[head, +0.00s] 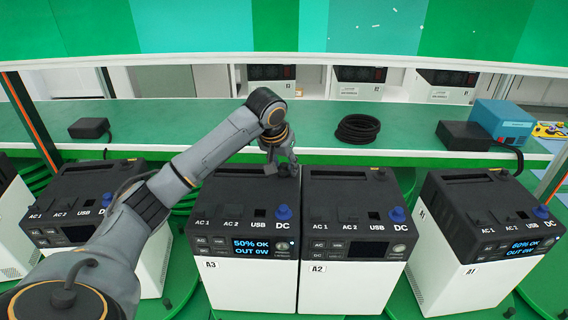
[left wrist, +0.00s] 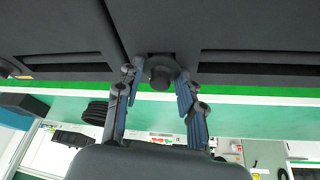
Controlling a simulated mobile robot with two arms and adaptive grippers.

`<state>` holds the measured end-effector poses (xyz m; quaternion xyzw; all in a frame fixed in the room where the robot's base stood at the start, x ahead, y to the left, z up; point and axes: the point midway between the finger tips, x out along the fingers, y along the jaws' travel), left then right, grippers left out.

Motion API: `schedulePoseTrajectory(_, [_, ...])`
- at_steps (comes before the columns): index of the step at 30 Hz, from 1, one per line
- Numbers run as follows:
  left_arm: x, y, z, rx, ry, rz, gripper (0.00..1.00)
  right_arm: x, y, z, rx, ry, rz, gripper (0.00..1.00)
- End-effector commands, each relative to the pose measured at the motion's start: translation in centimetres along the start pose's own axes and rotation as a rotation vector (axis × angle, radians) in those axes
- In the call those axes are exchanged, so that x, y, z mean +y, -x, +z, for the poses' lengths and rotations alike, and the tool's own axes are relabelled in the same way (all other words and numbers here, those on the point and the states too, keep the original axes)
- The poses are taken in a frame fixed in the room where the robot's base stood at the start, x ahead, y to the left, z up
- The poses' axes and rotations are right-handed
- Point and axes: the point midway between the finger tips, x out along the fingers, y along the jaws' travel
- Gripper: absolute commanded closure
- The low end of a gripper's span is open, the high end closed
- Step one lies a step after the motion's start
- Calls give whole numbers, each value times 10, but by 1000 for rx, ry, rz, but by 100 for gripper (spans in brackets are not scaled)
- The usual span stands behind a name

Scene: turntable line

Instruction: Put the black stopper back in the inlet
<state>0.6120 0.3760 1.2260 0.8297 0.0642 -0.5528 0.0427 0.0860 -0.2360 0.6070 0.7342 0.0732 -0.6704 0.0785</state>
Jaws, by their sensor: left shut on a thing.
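My left gripper (head: 281,170) is at the back right corner of the black-topped unit A3 (head: 243,260). In the left wrist view its two blue-padded fingers (left wrist: 158,90) are closed around a round black stopper (left wrist: 160,73). The stopper is at a dark square fitting on the unit's back edge, which looks like the inlet (left wrist: 154,57). I cannot tell how deep the stopper sits, as it covers most of the fitting. In the head view the gripper hides most of this spot. My right gripper is not in view.
Unit A2 (head: 350,275) stands close against A3 on the right; unit A1 (head: 468,265) is further right. Another unit (head: 75,215) is partly behind my arm at left. The green shelf behind holds a black coil (head: 358,129), a black box (head: 463,135) and a blue box (head: 502,122).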

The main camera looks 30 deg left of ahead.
Motion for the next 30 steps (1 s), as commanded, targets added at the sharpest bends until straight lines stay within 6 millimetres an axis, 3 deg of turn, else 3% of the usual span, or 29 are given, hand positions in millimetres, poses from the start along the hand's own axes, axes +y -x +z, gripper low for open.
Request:
schedulePoseTrajectory(3, [0,-3,1,-1,0,0,82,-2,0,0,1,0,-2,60])
schedulePoseTrajectory(4, [0,-3,2,-1,0,0,60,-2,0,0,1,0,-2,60])
schedulePoseTrajectory(8, [0,-4,2,-3,-1,0,35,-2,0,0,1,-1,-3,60])
schedulePoseTrajectory(20, [0,2,1,-1,0,0,35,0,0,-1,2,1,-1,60])
schedulePoseTrajectory(23, [0,14,0,1,0,1,35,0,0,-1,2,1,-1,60])
schedulePoseTrajectory(30, [0,65,0,4,-1,0,35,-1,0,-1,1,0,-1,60])
